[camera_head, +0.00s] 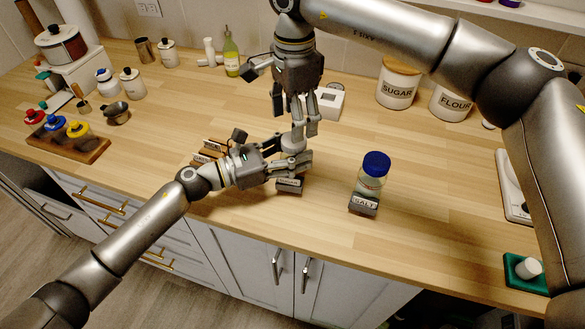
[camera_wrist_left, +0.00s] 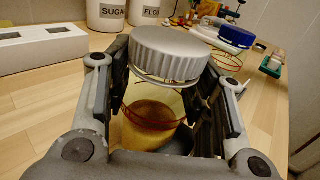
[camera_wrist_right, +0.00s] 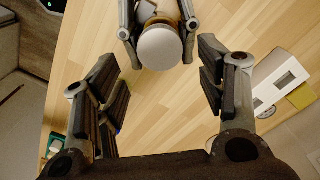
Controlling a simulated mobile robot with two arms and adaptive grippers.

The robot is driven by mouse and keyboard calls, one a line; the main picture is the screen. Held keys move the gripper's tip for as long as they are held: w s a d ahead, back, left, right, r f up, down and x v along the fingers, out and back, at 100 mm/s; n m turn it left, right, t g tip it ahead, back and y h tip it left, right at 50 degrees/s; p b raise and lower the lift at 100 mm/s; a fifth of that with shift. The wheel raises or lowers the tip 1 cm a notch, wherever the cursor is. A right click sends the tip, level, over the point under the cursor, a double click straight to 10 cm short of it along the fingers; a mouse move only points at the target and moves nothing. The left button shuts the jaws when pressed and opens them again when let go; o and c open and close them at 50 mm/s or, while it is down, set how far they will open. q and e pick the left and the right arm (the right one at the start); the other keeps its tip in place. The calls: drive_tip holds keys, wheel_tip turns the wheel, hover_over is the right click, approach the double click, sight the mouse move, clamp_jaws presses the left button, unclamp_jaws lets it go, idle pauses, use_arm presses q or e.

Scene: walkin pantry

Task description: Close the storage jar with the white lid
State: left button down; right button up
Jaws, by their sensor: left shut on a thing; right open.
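The storage jar with amber contents (camera_wrist_left: 150,128) stands between the fingers of my left gripper (camera_wrist_left: 160,105), which is shut on it. The white lid (camera_wrist_left: 170,52) sits on top of the jar, pale grey with a ribbed rim in the left wrist view. In the right wrist view the lid (camera_wrist_right: 160,47) shows from above as a plain white disc. I cannot tell whether it is tightened. My right gripper (camera_head: 305,130) is open and empty, pointing down above the jar, with its fingertips apart from the lid in the right wrist view.
A blue-lidded jar (camera_head: 372,175) stands behind a SALT label block (camera_head: 363,204) to the right. A white box with square holes (camera_head: 328,101) is behind the grippers. SUGAR (camera_head: 397,88) and FLOUR (camera_head: 450,103) canisters stand at the back. The counter's middle right is clear.

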drive_tip(key=shift+r, duration=1.65)
drive_tip(key=shift+f, duration=4.05)
drive_tip(key=c, duration=0.9)
drive_tip(key=o, duration=1)
drive_tip(key=shift+c, duration=0.2)
drive_tip(key=shift+r, duration=0.1)
